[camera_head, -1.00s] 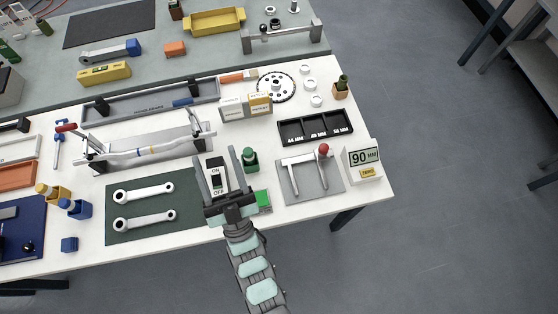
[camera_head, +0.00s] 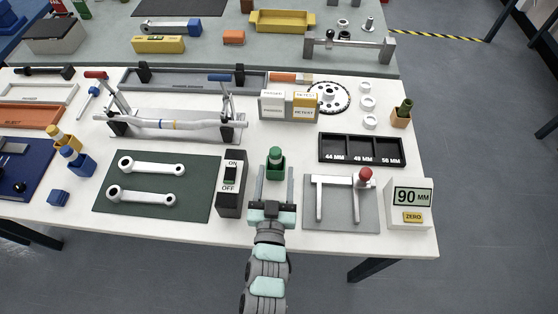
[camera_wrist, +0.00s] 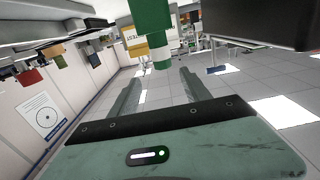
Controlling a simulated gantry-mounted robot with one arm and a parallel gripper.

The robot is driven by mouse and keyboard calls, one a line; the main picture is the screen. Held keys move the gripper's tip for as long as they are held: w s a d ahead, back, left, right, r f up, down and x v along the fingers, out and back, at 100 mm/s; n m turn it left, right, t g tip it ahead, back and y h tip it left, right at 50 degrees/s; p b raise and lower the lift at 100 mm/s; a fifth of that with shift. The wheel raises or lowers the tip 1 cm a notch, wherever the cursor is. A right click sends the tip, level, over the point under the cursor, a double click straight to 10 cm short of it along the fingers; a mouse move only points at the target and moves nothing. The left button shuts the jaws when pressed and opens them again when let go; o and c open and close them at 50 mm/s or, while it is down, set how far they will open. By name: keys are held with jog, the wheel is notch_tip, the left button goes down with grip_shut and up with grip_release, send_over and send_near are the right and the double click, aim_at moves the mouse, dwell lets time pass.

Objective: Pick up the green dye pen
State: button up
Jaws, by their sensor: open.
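The green dye pen (camera_head: 275,151) stands upright in a small green holder (camera_head: 276,170) near the table's front, right of the ON/OFF switch box. My gripper (camera_head: 275,168) is open, its two fingers pointing away from the front edge toward the holder, one on each side of it in the picture. In the wrist view the scene looks upside down: the pen (camera_wrist: 157,40) shows a white band and green end below the green holder (camera_wrist: 150,14). It lies beyond the open fingers (camera_wrist: 160,77), roughly in line with the gap. Nothing is between the fingers.
The black switch box (camera_head: 231,183) stands close on my gripper's left. A black sorting tray (camera_head: 361,149) and white-yellow boxes (camera_head: 290,105) are behind.

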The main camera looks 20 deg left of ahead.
aim_at(275, 157)
jog(key=shift+a+x, duration=0.15)
jog(key=shift+x, duration=1.8)
jog(key=shift+a+x, duration=0.2)
jog(key=shift+x, duration=1.8)
jog(key=shift+s+f, duration=0.2)
jog(key=shift+c, duration=0.3)
grip_shut()
